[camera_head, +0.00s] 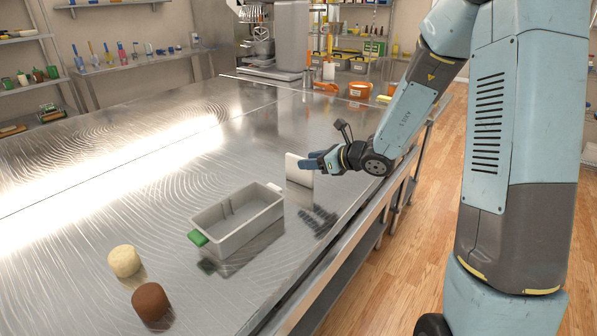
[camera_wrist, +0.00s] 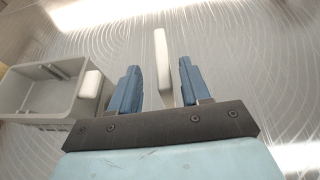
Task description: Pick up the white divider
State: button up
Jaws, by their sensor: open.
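The white divider (camera_head: 299,170) stands upright on the metal table, a thin flat plate seen in the head view just beyond my gripper's tip. My gripper (camera_head: 312,162) is held low beside it, its blue fingers level with the plate's upper part. In the wrist view the divider (camera_wrist: 162,62) shows as a narrow white edge between the two blue fingers of my open gripper (camera_wrist: 160,75), with a gap on each side. It lies a little nearer the right finger at its lower end. The divider's lower end is partly hidden by my gripper's body.
A grey basin (camera_head: 236,222) with a green handle and a white handle stands left of the divider; it also shows at the wrist view's left (camera_wrist: 40,92). A cream cylinder (camera_head: 124,261) and a brown cylinder (camera_head: 151,303) stand nearer. The table's right edge is close to my arm.

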aim_at(287, 162)
jog(key=x, duration=0.5)
jog(key=shift+w+d, duration=0.1)
jog(key=shift+w, duration=0.15)
grip_shut()
